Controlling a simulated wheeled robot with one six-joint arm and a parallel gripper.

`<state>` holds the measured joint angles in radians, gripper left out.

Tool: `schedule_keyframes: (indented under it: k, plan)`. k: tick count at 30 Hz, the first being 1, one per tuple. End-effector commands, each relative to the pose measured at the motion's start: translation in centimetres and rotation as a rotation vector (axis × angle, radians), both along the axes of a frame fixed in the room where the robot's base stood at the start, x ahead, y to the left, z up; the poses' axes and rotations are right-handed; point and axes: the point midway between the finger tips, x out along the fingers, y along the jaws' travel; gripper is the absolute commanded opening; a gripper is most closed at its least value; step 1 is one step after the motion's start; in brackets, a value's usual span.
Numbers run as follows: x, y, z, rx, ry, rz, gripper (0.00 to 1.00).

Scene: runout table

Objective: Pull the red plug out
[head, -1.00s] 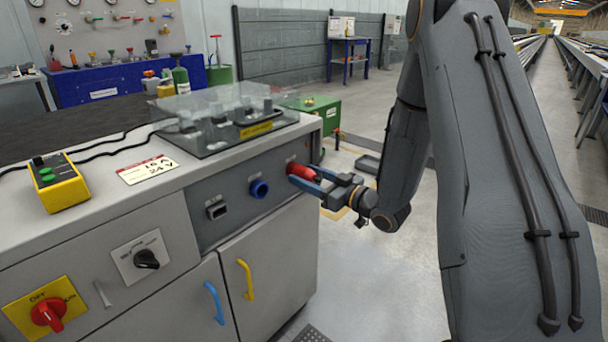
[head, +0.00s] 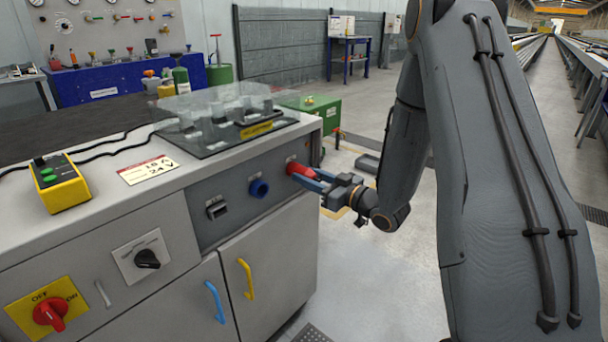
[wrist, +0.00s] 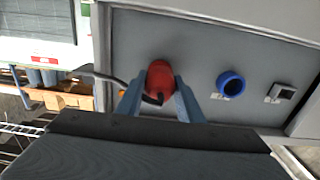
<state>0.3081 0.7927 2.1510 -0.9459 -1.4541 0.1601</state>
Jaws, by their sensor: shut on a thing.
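The red plug (head: 301,170) is at the right end of the grey socket panel (head: 232,210) on the cabinet's front. It also shows in the wrist view (wrist: 160,80), with a dark cable running off to the left. My gripper (head: 308,180) is shut on the plug. Its two blue fingers lie on either side of the plug in the wrist view (wrist: 160,98). The plug is close against the panel; how deep it sits in its socket I cannot tell, as the plug itself hides it.
A blue round socket (head: 259,188) and a dark square socket (head: 217,209) are left of the plug. Blue (head: 214,302) and yellow (head: 246,279) door handles stick out below. A clear cover (head: 225,122) lies on the top.

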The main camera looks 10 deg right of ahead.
Motion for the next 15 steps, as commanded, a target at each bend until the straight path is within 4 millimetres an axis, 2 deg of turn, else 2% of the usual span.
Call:
schedule_keyframes:
  k: [15]
  plan:
    - [-1.2, -0.9, 0.0, -0.001, 0.000, 0.000, 0.00]
